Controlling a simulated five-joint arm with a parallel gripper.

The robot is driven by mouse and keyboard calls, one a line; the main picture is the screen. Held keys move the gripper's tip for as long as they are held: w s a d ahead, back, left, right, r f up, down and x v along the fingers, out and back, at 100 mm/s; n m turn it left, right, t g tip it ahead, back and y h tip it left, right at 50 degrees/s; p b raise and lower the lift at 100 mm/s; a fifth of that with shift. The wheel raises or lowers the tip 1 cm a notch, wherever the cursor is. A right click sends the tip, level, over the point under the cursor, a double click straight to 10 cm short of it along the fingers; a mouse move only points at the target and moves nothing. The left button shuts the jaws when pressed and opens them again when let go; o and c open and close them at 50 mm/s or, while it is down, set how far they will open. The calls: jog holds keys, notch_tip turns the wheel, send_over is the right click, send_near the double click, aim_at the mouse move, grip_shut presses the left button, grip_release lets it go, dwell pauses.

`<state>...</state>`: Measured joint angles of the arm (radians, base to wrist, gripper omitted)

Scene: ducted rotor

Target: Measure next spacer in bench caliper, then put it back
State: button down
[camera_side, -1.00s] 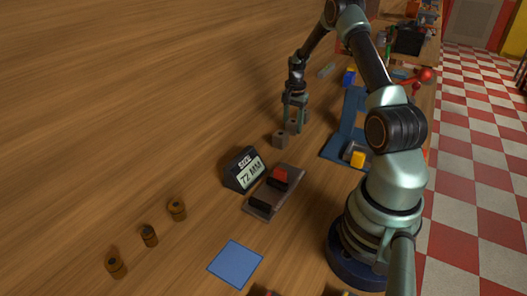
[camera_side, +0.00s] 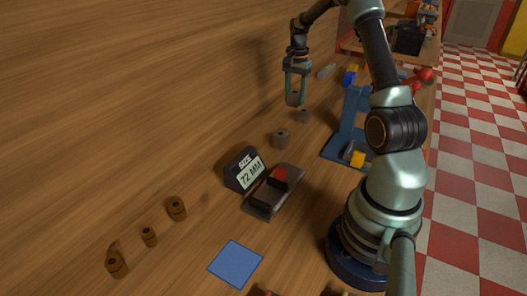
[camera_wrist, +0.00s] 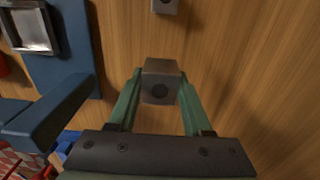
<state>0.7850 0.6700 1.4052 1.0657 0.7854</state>
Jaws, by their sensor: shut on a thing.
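In the side view my gripper (camera_side: 295,101) is above the wooden table at the upper middle. It is shut on a small grey-brown spacer with a dark hole, and the held spacer (camera_wrist: 160,82) shows between the fingertips in the wrist view. Two similar spacers stand on the table below, a nearer one (camera_side: 281,139) and a farther one (camera_side: 304,115). The bench caliper (camera_side: 288,199), a grey base with a red part and black parts, lies nearer the camera, apart from my gripper. Its black display (camera_side: 244,168) reads "SIZE 72 MM".
Several brown wooden pieces, such as this one (camera_side: 177,208), stand at the lower left. A blue square (camera_side: 235,264) lies flat in front of the caliper. A blue stand (camera_side: 348,120) is to the right of my gripper.

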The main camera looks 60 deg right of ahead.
notch_tip(320, 180, up, 8)
jog(key=shift+r, duration=0.15)
jog(key=shift+w+a+r, duration=0.1)
jog(key=shift+a+r, duration=0.1)
jog(key=shift+r, duration=0.05)
jog(key=w+a+f, duration=0.2)
jog(key=a, duration=0.7)
send_over(268, 198)
notch_tip(268, 198, down, 10)
jog(key=r, duration=0.1)
jog(key=shift+f, duration=0.25)
jog(key=shift+f, duration=3.35)
